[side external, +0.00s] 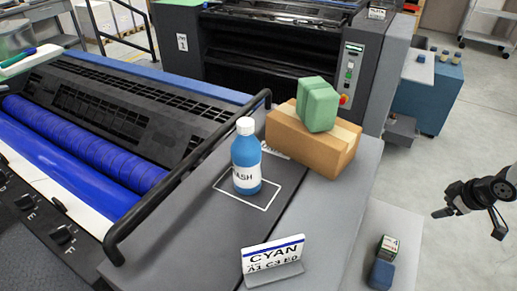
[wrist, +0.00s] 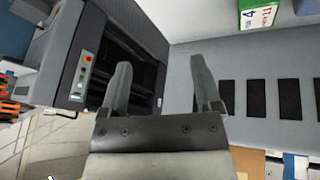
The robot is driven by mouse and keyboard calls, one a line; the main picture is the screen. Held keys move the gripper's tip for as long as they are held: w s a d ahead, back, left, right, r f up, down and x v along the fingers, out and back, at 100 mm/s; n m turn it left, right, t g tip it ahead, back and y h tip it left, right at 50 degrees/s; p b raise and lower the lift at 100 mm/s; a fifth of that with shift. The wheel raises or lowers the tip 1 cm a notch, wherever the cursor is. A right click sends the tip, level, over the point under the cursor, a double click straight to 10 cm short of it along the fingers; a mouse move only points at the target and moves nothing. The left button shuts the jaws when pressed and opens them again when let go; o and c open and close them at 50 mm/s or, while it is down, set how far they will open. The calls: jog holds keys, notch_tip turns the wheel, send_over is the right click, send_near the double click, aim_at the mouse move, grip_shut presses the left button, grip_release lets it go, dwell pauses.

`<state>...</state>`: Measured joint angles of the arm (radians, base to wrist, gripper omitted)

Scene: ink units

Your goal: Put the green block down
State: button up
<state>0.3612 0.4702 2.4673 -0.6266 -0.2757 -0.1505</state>
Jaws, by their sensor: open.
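A large pale-green block (side external: 318,105) rests on top of a taped cardboard box (side external: 305,142) in the side view, tilted a little. A small block with green and white faces (side external: 388,248) stands on a low grey ledge at the lower right. My gripper (side external: 467,224) is at the right edge of the side view, over the floor and apart from both. In the wrist view my gripper (wrist: 160,66) has its two fingers spread, with nothing between them.
A blue WASH bottle (side external: 246,158) stands inside a white outline on the press top, near the CYAN sign (side external: 273,262). A dark-blue block (side external: 381,274) is beside the small green-and-white one. A black rail (side external: 185,180) runs along the press.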

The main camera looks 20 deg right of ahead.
jog(key=s+a+r+m+g, duration=0.2)
jog(key=s+a+r+m, duration=0.2)
jog(key=a+r, duration=0.5)
jog(key=shift+s+m, duration=0.2)
jog(key=shift+m, duration=0.2)
jog(key=shift+o, duration=0.2)
jog(key=shift+s+a+r+g, duration=0.15)
jog(key=shift+a+r+g, duration=0.05)
jog(key=shift+a+g, duration=0.1)
jog(key=shift+d, duration=0.1)
jog(key=shift+f, duration=0.1)
